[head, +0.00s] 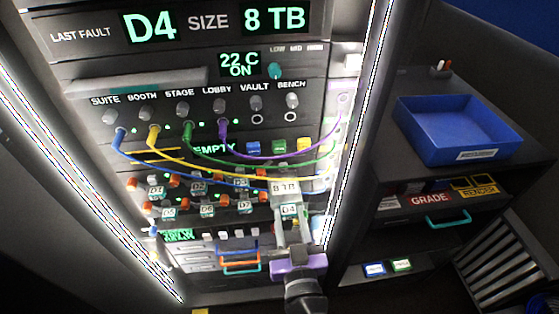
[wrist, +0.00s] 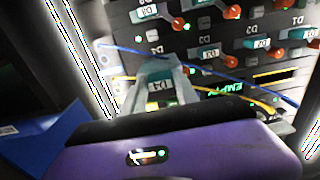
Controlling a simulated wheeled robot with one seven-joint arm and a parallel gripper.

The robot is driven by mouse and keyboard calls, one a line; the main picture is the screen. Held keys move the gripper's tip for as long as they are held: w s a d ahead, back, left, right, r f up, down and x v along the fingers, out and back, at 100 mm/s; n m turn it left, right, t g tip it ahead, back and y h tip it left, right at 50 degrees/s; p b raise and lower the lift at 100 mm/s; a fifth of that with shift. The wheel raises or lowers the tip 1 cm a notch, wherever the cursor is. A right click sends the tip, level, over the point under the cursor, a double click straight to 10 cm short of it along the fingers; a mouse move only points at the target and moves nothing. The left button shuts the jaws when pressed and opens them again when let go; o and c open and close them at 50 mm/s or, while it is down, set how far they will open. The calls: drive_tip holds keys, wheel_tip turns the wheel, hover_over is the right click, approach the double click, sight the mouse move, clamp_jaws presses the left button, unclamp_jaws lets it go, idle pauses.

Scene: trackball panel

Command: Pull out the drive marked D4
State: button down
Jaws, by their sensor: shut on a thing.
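The drive marked D4 (head: 286,188) juts out of the lower right of the rack in the head view, with an 8 TB label on its top and a D4 label on its front. My gripper (head: 291,224), purple with grey fingers, is shut on its front end. In the wrist view the D4 drive (wrist: 156,76) shows between the fingers, its label upside down. I cannot tell whether its rear is still in the slot. The screen (head: 150,25) reads last fault D4, size 8 TB.
Other drives with orange latches, such as D2 (head: 199,187), sit left of D4. Blue, yellow, green and purple cables (head: 262,157) hang just above it. A blue tray (head: 455,130) stands on the cart at right. Lit rack posts (head: 357,120) flank the panel.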

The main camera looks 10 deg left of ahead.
drive_tip(key=b+v, duration=0.2)
drive_tip(key=v, duration=0.4)
drive_tip(key=shift+s, duration=0.2)
idle(0.7)
drive_tip(key=shift+r, duration=0.1)
